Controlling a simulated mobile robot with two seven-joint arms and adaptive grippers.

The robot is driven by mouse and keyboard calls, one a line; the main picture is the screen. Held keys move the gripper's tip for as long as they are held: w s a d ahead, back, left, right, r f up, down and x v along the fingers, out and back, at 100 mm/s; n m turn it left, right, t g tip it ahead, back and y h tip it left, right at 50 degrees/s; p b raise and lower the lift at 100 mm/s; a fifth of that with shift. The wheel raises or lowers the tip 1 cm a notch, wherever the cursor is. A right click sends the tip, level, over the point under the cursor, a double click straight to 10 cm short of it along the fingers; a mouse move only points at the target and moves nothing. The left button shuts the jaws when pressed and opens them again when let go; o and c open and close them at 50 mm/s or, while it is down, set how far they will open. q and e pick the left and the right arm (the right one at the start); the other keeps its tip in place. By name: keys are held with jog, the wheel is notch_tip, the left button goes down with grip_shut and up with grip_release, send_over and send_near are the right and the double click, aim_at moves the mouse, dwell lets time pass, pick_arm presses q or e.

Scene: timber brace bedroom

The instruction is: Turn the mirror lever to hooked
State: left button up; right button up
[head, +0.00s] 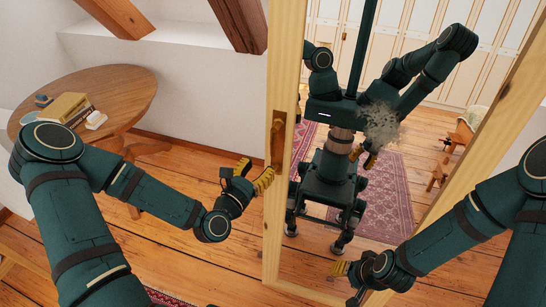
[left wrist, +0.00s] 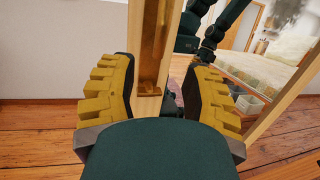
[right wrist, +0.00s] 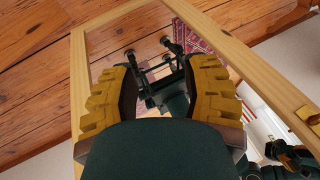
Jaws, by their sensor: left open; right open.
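The mirror (head: 345,190) stands upright in a pale wooden frame (head: 284,60). Its lever (head: 278,138), a brown upright bar, sits on the left post of the frame. In the left wrist view the lever (left wrist: 154,45) rises between my fingers, with a brass-coloured foot at its lower end. My left gripper (head: 254,174) is open, just left of and below the lever, and I see no contact. My right gripper (head: 347,276) is open and empty in front of the mirror's lower part. The right wrist view shows the glass (right wrist: 165,50) beyond its fingers.
A round wooden table (head: 120,90) with books (head: 66,107) stands at the left by the white wall. Timber braces (head: 240,22) show above. Plank floor lies around the mirror. The glass reflects me, a rug and white cupboards.

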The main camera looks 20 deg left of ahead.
aim_at(271, 152)
pick_arm(q)
jog(key=b+x, duration=0.1)
jog(key=b, duration=0.3)
jog(key=b+x, duration=0.2)
jog(key=b, duration=0.3)
jog(key=shift+f, duration=0.2)
jog(key=x, duration=0.4)
jog(key=shift+w+r, duration=0.1)
jog(key=shift+r, duration=0.1)
jog(key=shift+w+d, duration=0.15)
jog(key=shift+w, duration=0.45)
pick_arm(e)
notch_tip(271, 152, down, 10)
jog(key=s, duration=0.1)
jog(key=shift+s+a+g, duration=0.2)
jog(key=shift+s+g, duration=0.1)
pick_arm(q)
grip_shut()
